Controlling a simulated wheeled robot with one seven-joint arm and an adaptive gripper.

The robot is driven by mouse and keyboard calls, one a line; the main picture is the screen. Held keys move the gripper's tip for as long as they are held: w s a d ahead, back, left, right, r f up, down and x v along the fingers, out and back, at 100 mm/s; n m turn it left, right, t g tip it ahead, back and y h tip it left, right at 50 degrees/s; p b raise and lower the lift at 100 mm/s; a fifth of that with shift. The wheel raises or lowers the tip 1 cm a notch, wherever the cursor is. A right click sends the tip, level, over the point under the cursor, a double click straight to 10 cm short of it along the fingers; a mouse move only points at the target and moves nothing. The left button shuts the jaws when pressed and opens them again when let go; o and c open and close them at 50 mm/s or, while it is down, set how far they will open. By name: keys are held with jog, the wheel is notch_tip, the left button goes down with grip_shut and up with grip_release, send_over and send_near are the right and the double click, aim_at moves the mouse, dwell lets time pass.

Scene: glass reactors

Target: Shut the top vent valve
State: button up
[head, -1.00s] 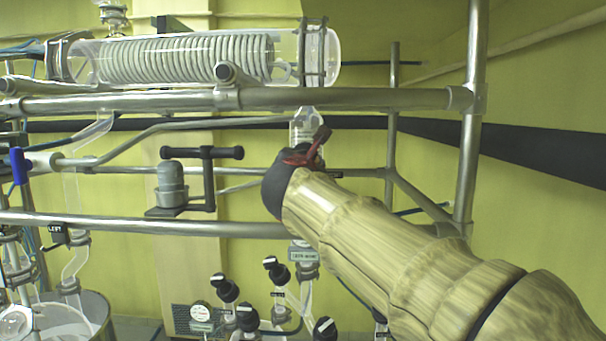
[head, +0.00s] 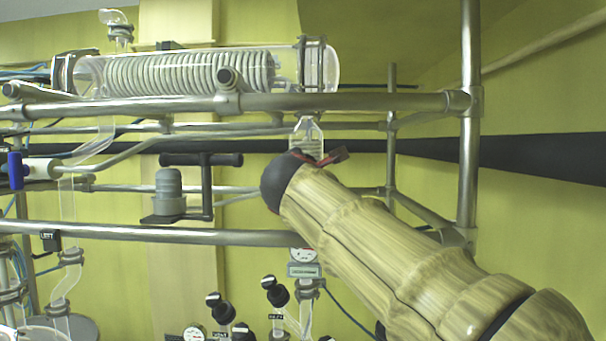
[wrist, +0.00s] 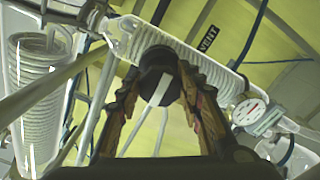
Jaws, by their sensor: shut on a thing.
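In the wrist view, the vent valve's round black knob (wrist: 153,62) with a white bar sits between the two fingers of my gripper (wrist: 162,75). The fingers press on it from left and right. The white bar points down and slightly left. A black VENT label (wrist: 208,38) is on the glass tube (wrist: 190,60) behind the knob. In the head view, my patterned arm hides the knob and most of the gripper. Only a dark red-brown finger part (head: 330,157) shows at its end, just below a clear glass neck (head: 306,135).
A coiled glass condenser (head: 190,73) lies above, behind a metal rail (head: 380,102). A stirrer-like motor with a black handle (head: 168,190) stands left of my arm. Several black-knobbed valves (head: 277,292) are below. A round gauge (wrist: 249,111) is right of the knob in the wrist view.

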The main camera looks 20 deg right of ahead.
dwell(0.3)
jog(key=o, duration=1.2)
jog(key=shift+c, duration=0.2)
jog(key=v, duration=1.2)
